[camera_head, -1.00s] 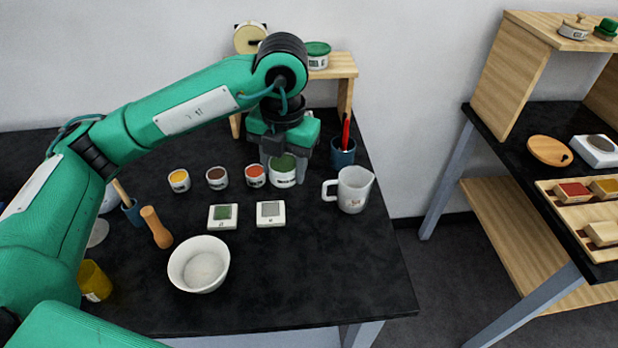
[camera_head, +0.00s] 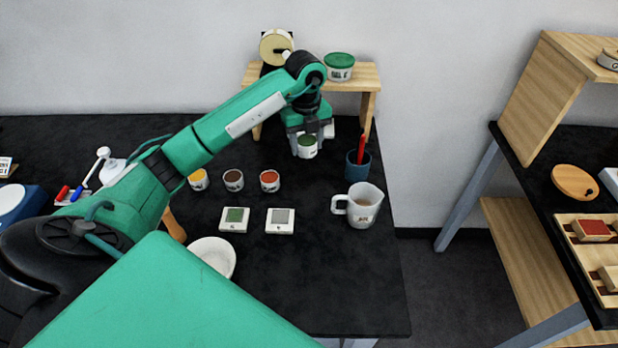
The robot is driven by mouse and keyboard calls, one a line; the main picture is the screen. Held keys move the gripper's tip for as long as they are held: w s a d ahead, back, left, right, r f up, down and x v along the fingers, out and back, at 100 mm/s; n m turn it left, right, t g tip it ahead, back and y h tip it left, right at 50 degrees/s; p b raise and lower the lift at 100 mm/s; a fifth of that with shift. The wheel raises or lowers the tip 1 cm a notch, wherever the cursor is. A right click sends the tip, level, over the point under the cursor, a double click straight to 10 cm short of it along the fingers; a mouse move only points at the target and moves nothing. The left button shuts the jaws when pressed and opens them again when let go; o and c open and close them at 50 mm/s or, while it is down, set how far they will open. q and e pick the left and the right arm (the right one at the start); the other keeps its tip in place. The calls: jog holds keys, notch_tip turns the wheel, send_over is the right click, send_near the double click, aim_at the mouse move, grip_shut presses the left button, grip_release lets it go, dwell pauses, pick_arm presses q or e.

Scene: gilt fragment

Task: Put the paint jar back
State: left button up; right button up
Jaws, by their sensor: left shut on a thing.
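The white paint jar with green paint (camera_head: 307,148) is between the fingers of my left gripper (camera_head: 309,139), which is shut on it. The jar is upright, in front of the small wooden shelf (camera_head: 366,80) at the back of the black table. I cannot tell whether its base touches the table. Three like jars stand in a row in front of it and to its left: yellow (camera_head: 199,180), brown (camera_head: 233,180) and red-orange (camera_head: 270,181). My right gripper is not in view.
A green-lidded tub (camera_head: 340,67) stands on the shelf. A blue cup with a red tool (camera_head: 357,165) and a white jug (camera_head: 360,206) stand to the right. Two small square pans (camera_head: 234,219) (camera_head: 280,221) and a white bowl (camera_head: 214,254) lie in front. The table (camera_head: 350,280) is clear at front right.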

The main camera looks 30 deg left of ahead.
aim_at(307, 187)
pick_arm(q)
notch_tip(307, 187, down, 13)
jog(key=p, duration=0.2)
jog(key=shift+f+p, duration=0.2)
jog(key=shift+p, duration=0.2)
jog(key=shift+f, duration=0.1)
jog(key=shift+f, duration=0.15)
jog(key=o, duration=1.1)
jog(key=shift+o, duration=0.2)
